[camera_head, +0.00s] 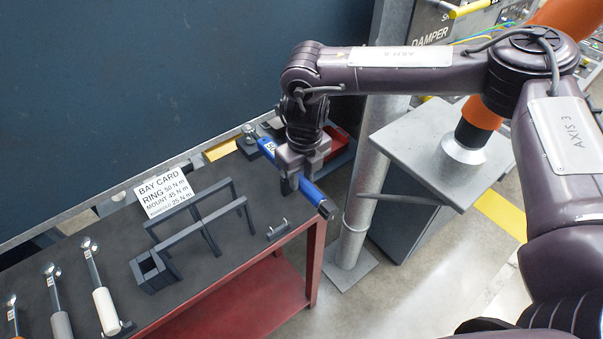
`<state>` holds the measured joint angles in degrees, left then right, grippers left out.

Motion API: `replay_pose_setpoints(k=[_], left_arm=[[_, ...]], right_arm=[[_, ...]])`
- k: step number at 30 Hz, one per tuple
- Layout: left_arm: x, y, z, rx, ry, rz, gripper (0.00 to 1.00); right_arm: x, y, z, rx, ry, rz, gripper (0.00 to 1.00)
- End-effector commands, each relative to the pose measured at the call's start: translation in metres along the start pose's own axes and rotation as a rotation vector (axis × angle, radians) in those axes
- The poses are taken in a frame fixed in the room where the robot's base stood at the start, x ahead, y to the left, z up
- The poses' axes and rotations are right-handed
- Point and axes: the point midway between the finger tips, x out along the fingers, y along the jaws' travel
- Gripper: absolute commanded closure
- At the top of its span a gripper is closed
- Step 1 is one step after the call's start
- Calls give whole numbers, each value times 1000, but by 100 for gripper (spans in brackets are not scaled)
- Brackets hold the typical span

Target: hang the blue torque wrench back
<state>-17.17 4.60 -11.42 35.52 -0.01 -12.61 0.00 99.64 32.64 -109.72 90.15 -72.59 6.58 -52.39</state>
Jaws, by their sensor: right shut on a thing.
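The blue torque wrench (313,193) is at the right end of the dark bench top (225,265). Its blue handle slants from upper left to lower right, with its metal head (249,131) at the upper left. My right gripper (294,180) comes down from above and is shut around the handle. The jaws hide part of the handle, and I cannot tell whether the wrench touches the bench. A small empty dark holder (277,231) sits near the bench's front edge, left of the handle's lower end. My left gripper is not in view.
A dark frame (205,224), a square socket box (148,272) and a bay card (163,190) occupy the middle. A red tray (341,138) is behind my gripper; a post (366,180) stands right.

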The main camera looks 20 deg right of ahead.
Motion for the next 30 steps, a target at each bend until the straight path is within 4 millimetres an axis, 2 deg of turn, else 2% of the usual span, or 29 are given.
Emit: replay_pose_setpoints(k=[6,7,12,18,21,30], left_arm=[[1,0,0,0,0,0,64],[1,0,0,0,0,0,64],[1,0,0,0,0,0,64],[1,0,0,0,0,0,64],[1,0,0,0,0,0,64],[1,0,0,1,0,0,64]], right_arm=[[2,0,1,0,-5,1,100],[2,0,1,0,-5,1,71],[2,0,1,0,-4,0,49],[2,0,0,0,-2,0,47],[4,0,-1,0,2,0,35],[3,0,0,0,-1,0,35]])
